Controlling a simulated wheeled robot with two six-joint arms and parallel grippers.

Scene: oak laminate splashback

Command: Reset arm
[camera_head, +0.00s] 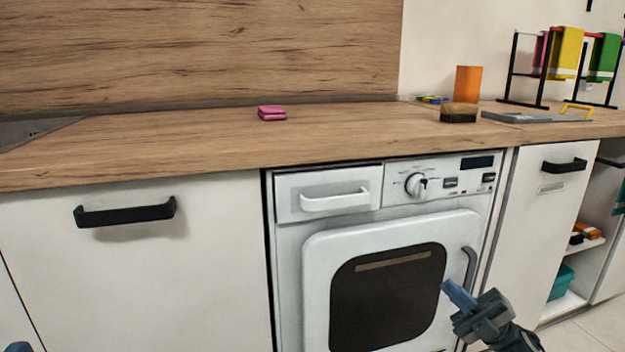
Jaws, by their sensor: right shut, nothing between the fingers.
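My right gripper (459,297) is low in the head view, in front of the lower right part of the white washing machine (312,260). Its blue fingers are together and hold nothing. The gripper points up and to the left, near the machine's grey door handle (470,268); I cannot tell whether they touch. At the bottom left corner only small bits of blue and dark parts show, and my left gripper's fingers cannot be made out.
A wooden worktop (190,145) runs above the machine, mostly clear. On it are a folded pink cloth (271,113), a brush (459,113), an orange block (467,84), a grey tray (515,117) and a drying rack (514,70) with cloths. An open shelf (570,300) is at right.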

